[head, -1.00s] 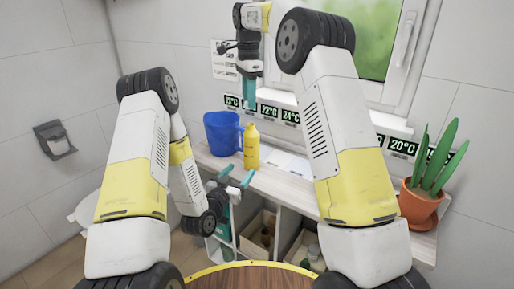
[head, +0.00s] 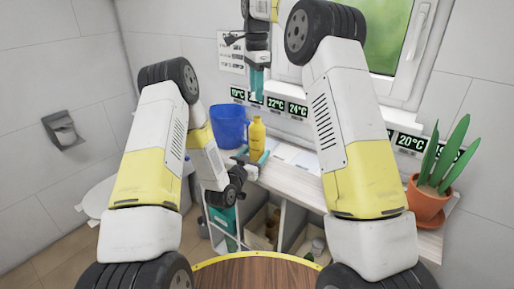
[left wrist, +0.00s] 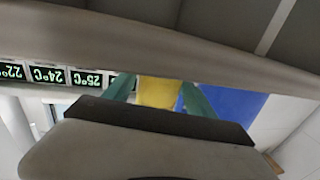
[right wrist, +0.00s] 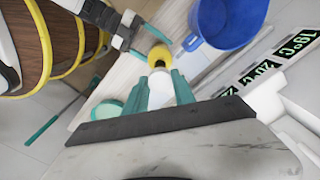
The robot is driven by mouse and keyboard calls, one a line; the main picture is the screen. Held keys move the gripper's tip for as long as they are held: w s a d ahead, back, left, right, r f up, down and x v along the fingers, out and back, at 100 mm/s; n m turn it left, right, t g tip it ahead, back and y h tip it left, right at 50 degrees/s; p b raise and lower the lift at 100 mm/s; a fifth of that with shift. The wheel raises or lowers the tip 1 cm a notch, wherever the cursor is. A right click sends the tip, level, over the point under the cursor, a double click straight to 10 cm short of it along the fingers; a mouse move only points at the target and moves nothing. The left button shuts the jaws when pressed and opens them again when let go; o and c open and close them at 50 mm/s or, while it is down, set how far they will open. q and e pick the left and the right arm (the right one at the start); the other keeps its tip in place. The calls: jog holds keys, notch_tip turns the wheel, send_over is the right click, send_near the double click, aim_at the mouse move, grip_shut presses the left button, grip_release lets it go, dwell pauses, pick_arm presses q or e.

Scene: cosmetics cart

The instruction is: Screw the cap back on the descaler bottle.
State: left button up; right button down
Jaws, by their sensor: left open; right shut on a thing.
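The yellow descaler bottle (head: 257,142) stands upright on the shelf, just right of the blue jug. My left gripper (head: 248,160) is open at the bottle's lower part. In the left wrist view the yellow bottle body (left wrist: 158,92) shows between its two teal fingers, with no clear sign of contact. My right gripper (head: 257,88) points down above the bottle, with a visible gap. It is shut on a small white cap (right wrist: 160,84), seen between its fingertips in the right wrist view, in line with the bottle's top (right wrist: 160,57).
The blue jug (head: 228,126) stands close to the bottle on the left. A potted plant (head: 428,200) is at the shelf's right end. A flat teal round thing (right wrist: 107,108) shows in the right wrist view. Open compartments with items lie below the shelf. The window wall is behind.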

aim_at(260, 148)
pick_arm(q)
jog(key=shift+x, duration=2)
grip_shut()
